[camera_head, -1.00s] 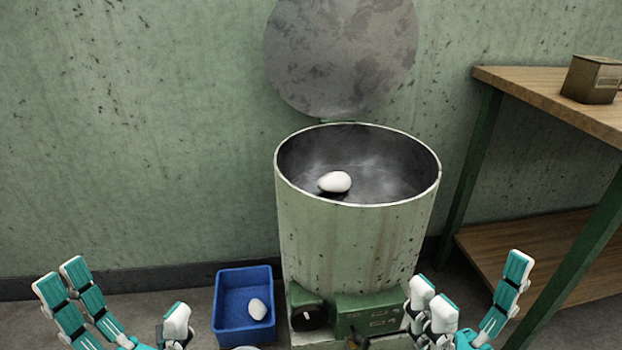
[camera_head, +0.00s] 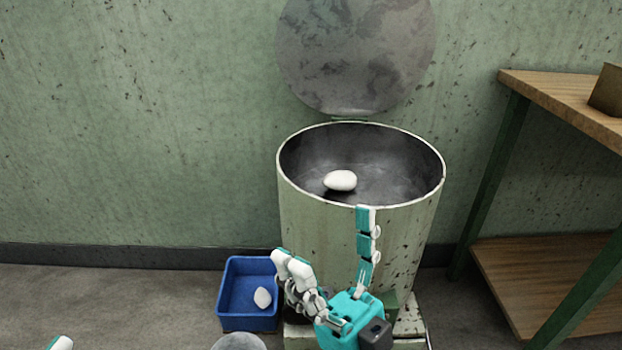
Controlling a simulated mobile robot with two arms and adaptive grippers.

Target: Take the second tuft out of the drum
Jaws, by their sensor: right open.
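A white tuft (camera_head: 340,180) lies inside the open drum (camera_head: 300,225), left of the middle. Another white tuft (camera_head: 262,298) lies in the blue bin (camera_head: 233,322) on the floor, left of the drum. My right gripper (camera_head: 326,238) is open and empty in front of the drum's wall, with one finger reaching up to just below the front rim and the other fingers to the left, beside the bin. Of my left gripper (camera_head: 61,343), only a fingertip shows at the bottom left edge; its opening is hidden.
The drum's round lid (camera_head: 355,50) stands raised against the green wall. A wooden table (camera_head: 560,95) with a lower shelf stands at the right, with a box (camera_head: 608,92) on it. A grey round thing (camera_head: 238,342) sits below the bin. The floor at left is clear.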

